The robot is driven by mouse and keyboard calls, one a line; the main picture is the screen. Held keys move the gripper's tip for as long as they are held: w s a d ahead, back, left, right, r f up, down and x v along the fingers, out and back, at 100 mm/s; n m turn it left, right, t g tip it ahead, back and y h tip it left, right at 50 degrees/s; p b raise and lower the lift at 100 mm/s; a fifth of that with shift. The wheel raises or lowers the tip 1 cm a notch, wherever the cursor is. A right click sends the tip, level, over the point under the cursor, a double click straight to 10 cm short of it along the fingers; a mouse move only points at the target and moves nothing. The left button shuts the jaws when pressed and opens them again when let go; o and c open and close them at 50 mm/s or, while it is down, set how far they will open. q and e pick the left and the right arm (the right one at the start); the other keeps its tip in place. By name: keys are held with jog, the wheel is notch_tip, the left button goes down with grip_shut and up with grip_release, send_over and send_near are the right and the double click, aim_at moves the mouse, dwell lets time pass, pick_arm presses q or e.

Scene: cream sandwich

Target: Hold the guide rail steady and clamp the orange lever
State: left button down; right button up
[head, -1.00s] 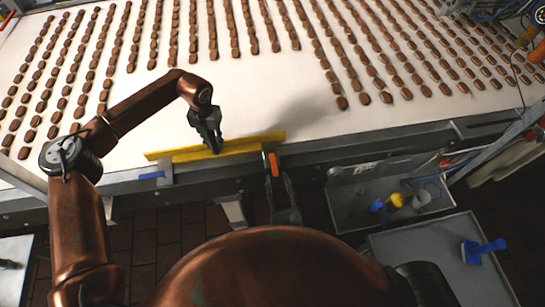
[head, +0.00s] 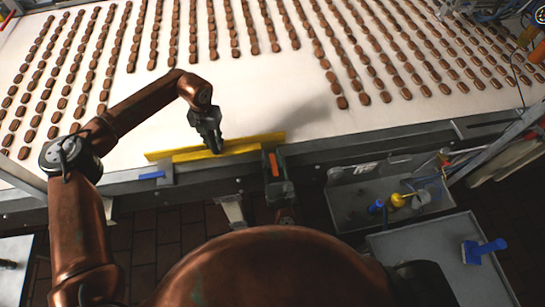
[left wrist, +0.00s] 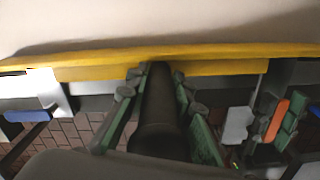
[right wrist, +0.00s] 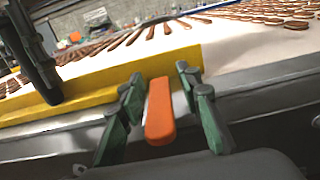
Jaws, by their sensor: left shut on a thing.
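The yellow guide rail (head: 250,143) lies along the near edge of the white conveyor, and it crosses the left wrist view (left wrist: 100,70). My left gripper (head: 214,148) is shut on the guide rail from above, near its middle. The orange lever (head: 274,165) is at the rail's right end, on the conveyor's near edge. In the right wrist view the orange lever (right wrist: 159,112) stands between the green fingers of my right gripper (right wrist: 158,100). Those fingers are open, with gaps on both sides of the lever.
A blue lever (head: 152,175) sits on a clamp at the rail's left end. Rows of brown biscuits (head: 345,60) cover the far part of the conveyor (head: 290,105). A grey bin (head: 350,205) and a tray with a blue tool (head: 478,250) are at lower right.

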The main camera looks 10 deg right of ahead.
grip_shut()
dwell(0.4)
jog(key=shift+d+y, duration=0.1)
jog(key=shift+y, duration=0.2)
jog(key=shift+r+n+y, duration=0.1)
jog(key=shift+n+y, duration=1.2)
jog(key=shift+y, duration=0.4)
jog(key=n+g+y, duration=0.1)
jog(key=n+y, duration=0.1)
jog(key=y, duration=0.1)
jog(key=n+g+y, duration=0.2)
jog(key=y, duration=0.1)
jog(key=shift+w+r, duration=0.1)
jog(key=shift+w+d+n+g+y, duration=0.1)
jog(key=shift+n+g+y, duration=2.4)
jog(key=shift+g+y, duration=0.15)
jog(key=shift+n+g+y, duration=0.25)
jog(key=shift+n+g, duration=0.05)
jog(key=shift+g, duration=0.15)
